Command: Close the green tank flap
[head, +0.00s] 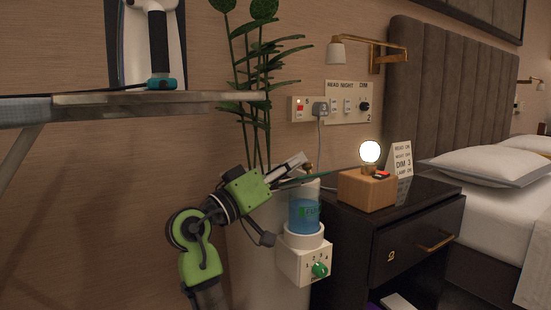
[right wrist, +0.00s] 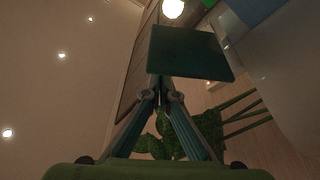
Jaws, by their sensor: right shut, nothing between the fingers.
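The green tank flap (right wrist: 190,52) is a dark green flat panel just beyond my fingertips in the right wrist view. In the head view the flap (head: 316,178) shows nearly edge-on as a thin dark green strip above the tank. In the head view the right gripper (head: 303,163) is beside the tank top. My left gripper is not in view.
A green knob (head: 320,270) is on the unit below the tank. A wooden block with a lit bulb (head: 370,153) stands on the dark nightstand (head: 420,204) at right. A tall plant (head: 250,100) rises behind my arm.

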